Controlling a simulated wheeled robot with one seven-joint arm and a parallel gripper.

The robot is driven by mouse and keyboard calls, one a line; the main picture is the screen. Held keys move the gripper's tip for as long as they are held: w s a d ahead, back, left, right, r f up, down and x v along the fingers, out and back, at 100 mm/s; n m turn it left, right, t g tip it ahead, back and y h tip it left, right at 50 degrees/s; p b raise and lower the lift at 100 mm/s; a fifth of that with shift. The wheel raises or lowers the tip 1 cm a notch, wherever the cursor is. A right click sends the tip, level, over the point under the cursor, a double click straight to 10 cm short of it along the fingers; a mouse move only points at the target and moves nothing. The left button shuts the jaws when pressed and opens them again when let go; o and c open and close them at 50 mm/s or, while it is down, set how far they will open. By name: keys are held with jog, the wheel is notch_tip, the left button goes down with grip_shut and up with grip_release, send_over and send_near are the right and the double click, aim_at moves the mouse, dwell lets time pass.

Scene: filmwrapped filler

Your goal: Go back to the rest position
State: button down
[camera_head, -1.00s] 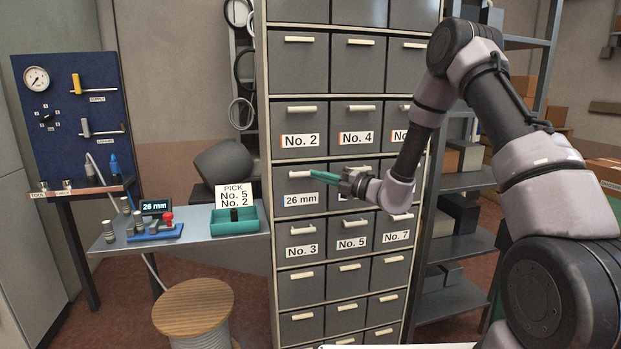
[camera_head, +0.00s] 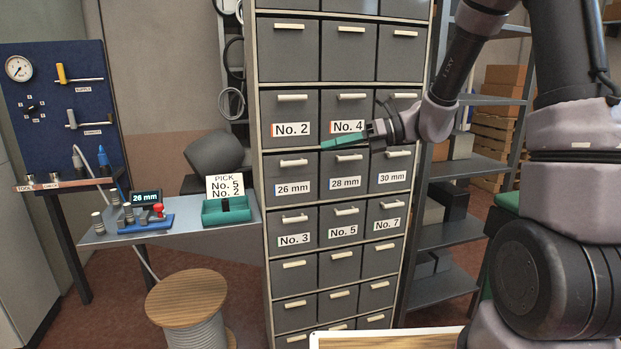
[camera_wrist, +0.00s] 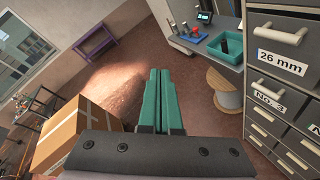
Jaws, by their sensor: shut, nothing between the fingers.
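My gripper (camera_head: 342,142) has green fingers and shows in the head view in front of the drawer cabinet, over the lower part of the No. 4 drawer (camera_head: 347,112). In the wrist view my gripper (camera_wrist: 160,100) is shut, its two green fingers side by side with nothing between them. The wrist camera looks down towards the floor, with the cabinet at the right. My arm comes in from the right of the head view, bent at the elbow.
The grey drawer cabinet (camera_head: 254,110) has its visible drawers closed. A side table (camera_head: 180,228) at its left bears a green tray (camera_head: 212,217). A wooden-topped spool (camera_head: 187,295) stands on the floor. A cardboard box (camera_wrist: 70,135) and open floor show in the wrist view.

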jog(key=s+d+r+n+t+h, duration=0.3)
jog(key=s+d+n+h, duration=0.3)
jog(key=s+d+n, duration=0.2)
jog(key=s+d+r+n+t+h, duration=0.3)
jog(key=s+d+r+n+h, duration=0.3)
jog(key=s+d+n, duration=0.3)
jog(key=d+n+h, duration=0.1)
jog(key=d+n, duration=0.1)
jog(key=n, duration=0.2)
jog(key=shift+s+r, duration=0.15)
jog(key=shift+r, duration=0.05)
